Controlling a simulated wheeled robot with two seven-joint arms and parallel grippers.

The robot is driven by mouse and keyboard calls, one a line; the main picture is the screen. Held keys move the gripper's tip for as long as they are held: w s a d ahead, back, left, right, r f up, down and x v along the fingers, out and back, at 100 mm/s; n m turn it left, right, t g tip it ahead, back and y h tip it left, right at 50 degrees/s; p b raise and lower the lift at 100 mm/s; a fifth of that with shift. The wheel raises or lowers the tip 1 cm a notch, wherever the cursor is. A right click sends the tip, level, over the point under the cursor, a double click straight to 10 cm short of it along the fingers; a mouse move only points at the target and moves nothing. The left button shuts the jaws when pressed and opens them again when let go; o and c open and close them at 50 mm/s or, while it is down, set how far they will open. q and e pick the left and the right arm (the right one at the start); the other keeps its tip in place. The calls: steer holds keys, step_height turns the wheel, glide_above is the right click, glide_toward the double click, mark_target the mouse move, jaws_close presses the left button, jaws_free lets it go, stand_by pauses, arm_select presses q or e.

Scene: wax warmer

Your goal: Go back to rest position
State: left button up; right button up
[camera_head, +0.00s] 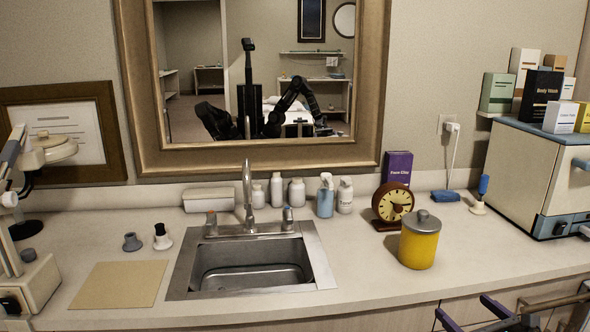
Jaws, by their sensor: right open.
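My right gripper (472,313) shows at the bottom right edge, in front of the counter's front edge and below the yellow jar. Its two dark fingers with purplish tips are spread apart, with nothing between them. My left gripper is not in direct view. A mirror (200,60) above the sink reflects my dark body and arms, too small to read a gripper there. The yellow jar (419,248) with a grey lid stands upright on the counter, apart from the right gripper.
The counter (370,280) holds a sink (250,268), a clock (392,205), several bottles and a tan mat (118,284). A white cabinet with blue trim (525,180) stands at right, a lamp-like device (30,280) at left. Drawer fronts lie near the right gripper.

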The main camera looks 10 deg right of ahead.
steer(key=s+a+f+n+g+y, duration=0.1)
steer(key=s+a+f+n+g, duration=0.4)
steer(key=f, duration=0.5)
steer(key=s+a+f+n+g, duration=0.45)
steer(key=a+f+n, duration=0.2)
steer(key=f, duration=0.35)
steer(key=s+a+f+n+g+y, duration=0.1)
steer(key=s+a+f+n+g, duration=0.4)
steer(key=f, duration=0.5)
steer(key=s+a+f+n, duration=0.2)
steer(key=a+n, duration=0.3)
steer(key=a, duration=0.3)
steer(key=s+a+f+n+y, duration=0.1)
steer(key=s+a+f+n, duration=0.1)
steer(key=s+a+n, duration=0.3)
steer(key=s+a+f+n+y, duration=0.1)
steer(key=s+a+f+n, duration=0.1)
steer(key=a+n, duration=0.4)
steer(key=s+a, duration=0.1)
steer(key=a, duration=0.4)
steer(key=shift+s+f+g, duration=0.15)
steer(key=shift+f+g, duration=0.1)
steer(key=shift+g, duration=0.1)
